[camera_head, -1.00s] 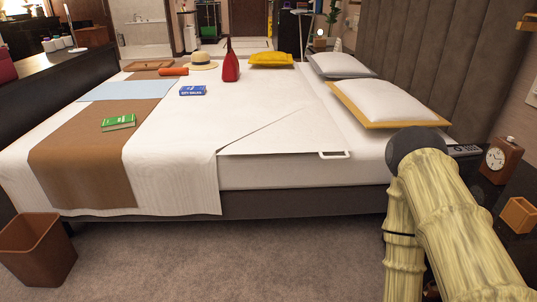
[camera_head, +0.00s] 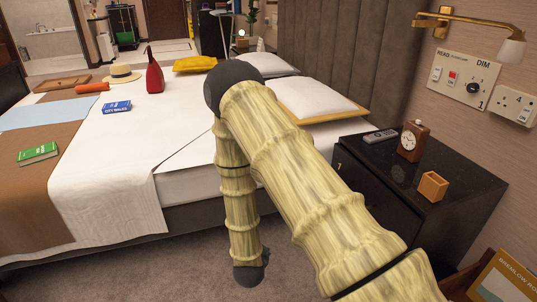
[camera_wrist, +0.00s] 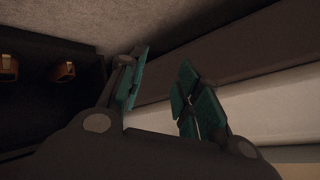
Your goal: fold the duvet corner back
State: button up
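The white duvet (camera_head: 108,185) covers the bed, and its near side hangs over the bed's edge. A diagonal edge line runs across its top from the near side and passes behind my arm.
Pillows (camera_head: 312,98) lie at the headboard. A black nightstand (camera_head: 460,190) with a clock (camera_head: 411,140), a remote (camera_head: 380,136) and an orange box (camera_head: 433,186) stands right.

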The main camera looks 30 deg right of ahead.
jog(key=w+d+r+m+h+p, duration=0.1)
jog(key=w+d+r+m+h, duration=0.2)
jog(key=w+r+m, duration=0.35)
jog(key=w+d+r+m+h+p, duration=0.1)
jog(key=w+d+r+m+h, duration=0.15)
jog(key=r, duration=0.65)
jog(key=w+d+r+m+h, duration=0.25)
jog(key=w+r+m, duration=0.25)
jog(key=r, duration=0.3)
jog(key=b+x, duration=0.2)
jog(key=x, duration=0.9)
jog(key=shift+s+d, duration=0.1)
jog(key=shift+c, duration=0.2)
grip_shut()
